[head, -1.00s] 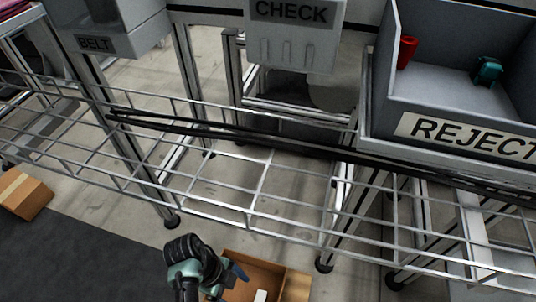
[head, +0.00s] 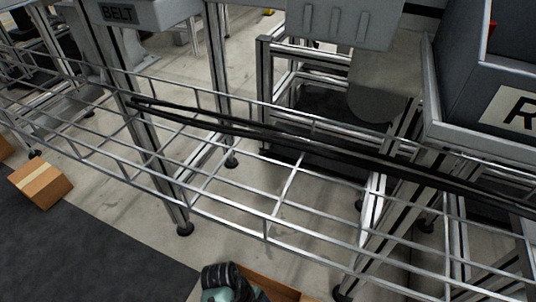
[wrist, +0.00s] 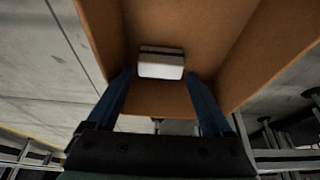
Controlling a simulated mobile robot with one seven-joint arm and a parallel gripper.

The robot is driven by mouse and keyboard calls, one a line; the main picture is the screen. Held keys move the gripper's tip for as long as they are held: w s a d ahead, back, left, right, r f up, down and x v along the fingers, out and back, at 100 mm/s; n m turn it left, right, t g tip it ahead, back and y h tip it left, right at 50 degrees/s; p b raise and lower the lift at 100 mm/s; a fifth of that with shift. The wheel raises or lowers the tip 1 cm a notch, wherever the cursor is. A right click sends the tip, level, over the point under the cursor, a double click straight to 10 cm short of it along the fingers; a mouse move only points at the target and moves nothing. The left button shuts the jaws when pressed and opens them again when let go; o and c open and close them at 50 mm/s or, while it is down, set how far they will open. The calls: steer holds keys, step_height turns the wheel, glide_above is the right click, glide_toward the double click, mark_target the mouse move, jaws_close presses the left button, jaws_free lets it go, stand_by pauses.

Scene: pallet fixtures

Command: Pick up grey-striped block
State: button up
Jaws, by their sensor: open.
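A pale block with a dark grey stripe (wrist: 161,67) lies inside an open cardboard box (wrist: 244,62) in the wrist view. It looks like the grey-striped block. My gripper (wrist: 158,80) has its two blue fingers spread apart, pointing into the box, one to each side of the block in the picture. The fingers look apart from the block, with nothing between them; the remaining distance is hard to tell. In the head view only part of the cardboard box (head: 277,287) shows at the bottom edge, beside my arm. The block and fingertips are out of that view.
A metal wire rack (head: 265,225) stretches across the head view above the box, with dark bars along it. A grey bin (head: 460,110) stands at the right.

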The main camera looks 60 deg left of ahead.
steer(key=b+x, duration=0.2)
steer(key=x, duration=0.2)
steer(key=shift+r, duration=0.1)
